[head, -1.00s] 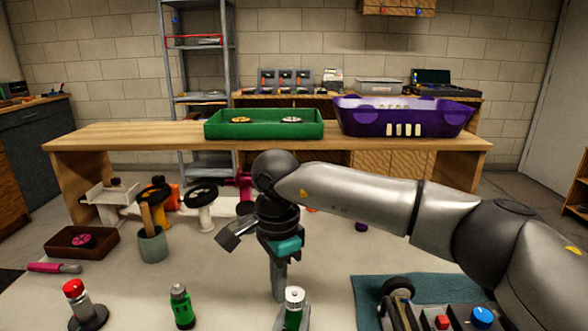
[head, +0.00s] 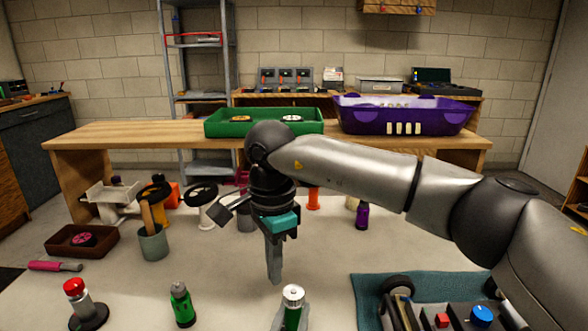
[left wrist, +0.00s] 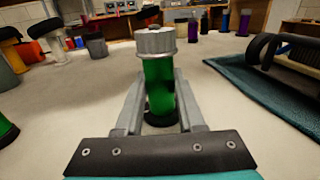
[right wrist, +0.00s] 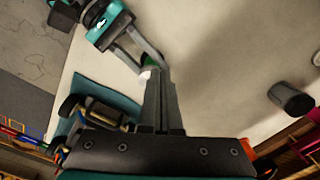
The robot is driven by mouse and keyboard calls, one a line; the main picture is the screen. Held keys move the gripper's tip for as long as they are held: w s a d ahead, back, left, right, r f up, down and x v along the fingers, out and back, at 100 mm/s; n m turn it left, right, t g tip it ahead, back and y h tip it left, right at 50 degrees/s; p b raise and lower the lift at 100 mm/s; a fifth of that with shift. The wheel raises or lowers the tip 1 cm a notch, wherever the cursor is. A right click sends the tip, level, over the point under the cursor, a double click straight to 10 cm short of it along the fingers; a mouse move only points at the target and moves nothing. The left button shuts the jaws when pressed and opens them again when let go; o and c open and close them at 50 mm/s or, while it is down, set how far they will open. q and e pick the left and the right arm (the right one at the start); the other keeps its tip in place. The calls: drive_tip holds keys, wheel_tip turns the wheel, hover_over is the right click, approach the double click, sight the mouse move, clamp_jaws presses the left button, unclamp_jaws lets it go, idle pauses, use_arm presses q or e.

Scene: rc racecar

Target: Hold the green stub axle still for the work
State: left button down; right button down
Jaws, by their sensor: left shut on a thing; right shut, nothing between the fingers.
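The green stub axle (head: 292,312), a green cylinder with a ribbed silver cap, stands upright at the bottom of the head view. My left gripper (left wrist: 158,98) is shut on it, a finger on either side of the green body below the cap, with the black foot low between them. The axle is partly hidden in the right wrist view, behind my right fingers. My right gripper (head: 274,278) points down, shut and empty, just above and behind the axle's cap in the head view, apart from it.
Another green cylinder (head: 182,305) and a red-capped piece (head: 80,300) stand to the left. A grey cup (head: 152,245) and a brown tray (head: 70,248) lie farther back. The bench behind holds a green tray (head: 225,128) and purple basket (head: 400,118).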

sight(286, 293)
wheel_tip(286, 293, up, 2)
drive_tip(key=shift+r, duration=0.1)
drive_tip(key=shift+s, duration=0.1)
wheel_tip(286, 293, down, 6)
drive_tip(key=s+d, duration=0.1)
drive_tip(key=s, duration=0.1)
drive_tip(key=shift+s+d, duration=0.2)
idle(0.8)
drive_tip(key=shift+w+d, duration=0.25)
drive_tip(key=shift+w, duration=0.1)
idle(0.7)
